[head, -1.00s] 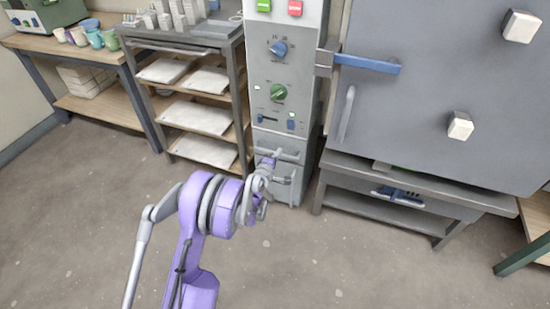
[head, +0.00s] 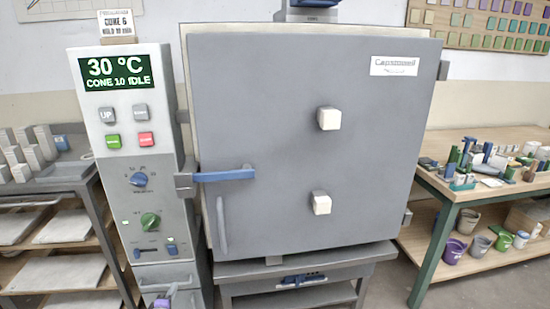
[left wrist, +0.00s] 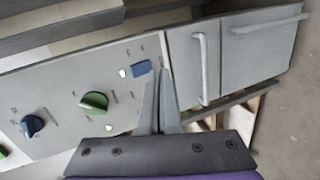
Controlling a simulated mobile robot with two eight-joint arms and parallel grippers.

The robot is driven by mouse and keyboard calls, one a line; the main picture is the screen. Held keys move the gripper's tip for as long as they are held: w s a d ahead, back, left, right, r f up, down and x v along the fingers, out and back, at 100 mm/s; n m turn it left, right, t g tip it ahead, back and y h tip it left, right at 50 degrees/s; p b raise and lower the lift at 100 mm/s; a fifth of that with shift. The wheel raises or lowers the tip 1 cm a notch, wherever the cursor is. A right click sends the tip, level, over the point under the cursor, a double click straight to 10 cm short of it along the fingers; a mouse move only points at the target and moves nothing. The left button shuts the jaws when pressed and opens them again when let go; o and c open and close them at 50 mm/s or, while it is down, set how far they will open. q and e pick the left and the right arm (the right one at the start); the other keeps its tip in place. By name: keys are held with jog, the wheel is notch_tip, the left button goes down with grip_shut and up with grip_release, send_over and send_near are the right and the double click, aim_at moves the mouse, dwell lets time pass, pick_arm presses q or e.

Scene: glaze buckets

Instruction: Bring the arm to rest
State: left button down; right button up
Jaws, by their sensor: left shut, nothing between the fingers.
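My left gripper (left wrist: 159,78) is shut and empty in the left wrist view. Its two fingertips lie close together in front of the grey control cabinet (left wrist: 60,110), over the area between its blue slider and its handles. I cannot tell whether they touch it. In the head view only a small purple and grey part of my left arm (head: 163,300) shows at the bottom edge, in front of the cabinet's lower part. The rest of that arm is out of the frame. My right gripper is in neither view.
A large grey kiln (head: 270,110) with a blue latch handle (head: 225,175) stands right of the cabinet on a metal stand (head: 345,265). Shelves (head: 95,215) with pale slabs stand at left. A workbench (head: 425,185) at right holds tools, with buckets (head: 455,250) below.

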pick_arm(q)
jog(key=s+d+r+m+g+h, duration=0.2)
jog(key=s+d+r+m, duration=0.3)
jog(key=d, duration=0.3)
jog(key=s+d+r+m+g+h, duration=0.25)
jog(key=s+d+m, duration=0.25)
jog(key=s+d, duration=0.3)
jog(key=s+d+f+m+g+y, duration=0.1)
jog(key=s+m+g, duration=0.15)
jog(key=s, duration=0.55)
jog(key=s+d+m+g, duration=0.1)
jog(key=s+d+m, duration=0.15)
jog(key=s, duration=0.65)
jog(key=s+d+f+m+g+y, duration=0.15)
jog(key=s+m, duration=0.25)
jog(key=s, duration=0.4)
notch_tip(320, 180, up, 25)
jog(key=a+p, duration=0.1)
jog(key=p, duration=2)
jog(key=shift+w+f, duration=0.15)
jog(key=shift+w, duration=0.15)
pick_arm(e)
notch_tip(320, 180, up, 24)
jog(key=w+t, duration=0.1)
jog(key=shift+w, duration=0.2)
